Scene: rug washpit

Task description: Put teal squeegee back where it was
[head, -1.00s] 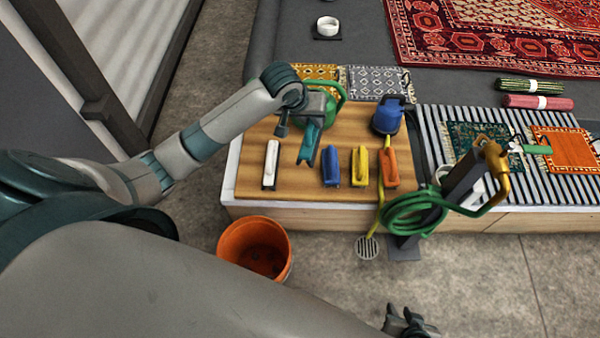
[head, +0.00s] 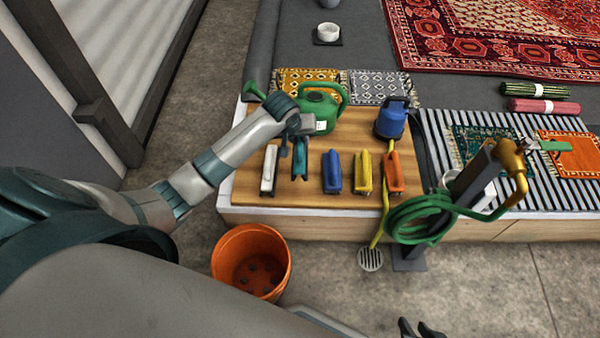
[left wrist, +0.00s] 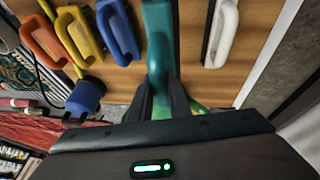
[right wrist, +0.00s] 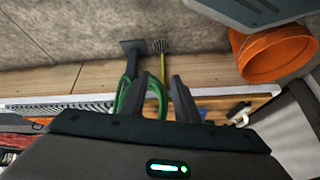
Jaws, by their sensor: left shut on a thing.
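The teal squeegee (head: 300,160) is over the wooden board (head: 262,204), in line with a row of handled tools, between the white one and the blue one. My left gripper (head: 298,140) is shut on it from the far end. In the left wrist view the squeegee (left wrist: 158,45) stands between the two dark fingers. I cannot tell whether its lower end touches the board. My right gripper (head: 420,332) shows at the bottom edge of the head view. In the right wrist view its fingers (right wrist: 165,85) are apart with nothing held.
Nearby on the board are a white tool (head: 269,168), a blue one (head: 332,172), a yellow one (head: 363,171) and an orange one (head: 394,172). Behind are a green watering can (head: 320,108) and a blue container (head: 391,121). An orange bucket (head: 225,262) stands on the floor in front.

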